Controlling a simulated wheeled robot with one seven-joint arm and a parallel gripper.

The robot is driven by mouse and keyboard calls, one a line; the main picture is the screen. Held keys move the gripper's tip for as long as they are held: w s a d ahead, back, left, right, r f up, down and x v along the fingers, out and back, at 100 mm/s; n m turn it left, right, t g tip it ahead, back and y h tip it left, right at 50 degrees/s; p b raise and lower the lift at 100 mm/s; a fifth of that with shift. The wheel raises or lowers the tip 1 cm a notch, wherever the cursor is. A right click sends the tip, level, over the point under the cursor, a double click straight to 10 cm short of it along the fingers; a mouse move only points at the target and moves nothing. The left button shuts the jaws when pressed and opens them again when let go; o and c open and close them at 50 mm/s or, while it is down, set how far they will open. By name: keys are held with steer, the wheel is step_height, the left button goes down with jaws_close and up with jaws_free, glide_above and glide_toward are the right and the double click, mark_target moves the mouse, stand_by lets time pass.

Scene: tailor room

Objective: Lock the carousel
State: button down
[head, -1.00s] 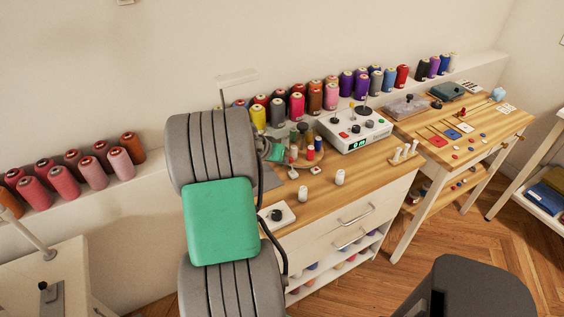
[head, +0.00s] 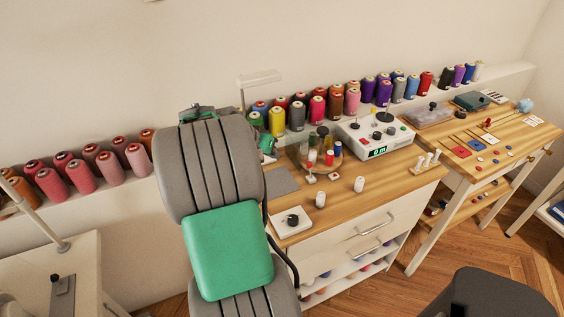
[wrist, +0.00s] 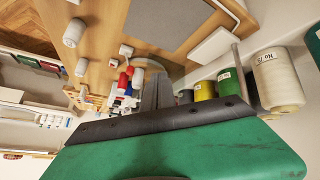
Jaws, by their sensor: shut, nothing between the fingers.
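In the head view my grey and green arm hides most of the gripper; a green part shows left of the carousel. A small white block with a red top (head: 310,173) stands before the carousel. No lock is clearly identifiable.
A white control box (head: 376,138) with a green display stands right of the carousel. Two white spools (head: 320,199) and a white plate with a black knob (head: 293,222) are nearer the front edge. Thread cones (head: 318,109) line the ledge behind. Some bare wood lies at front right.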

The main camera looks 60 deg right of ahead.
steer(key=shift+v, duration=1)
steer(key=shift+w+r, duration=0.15)
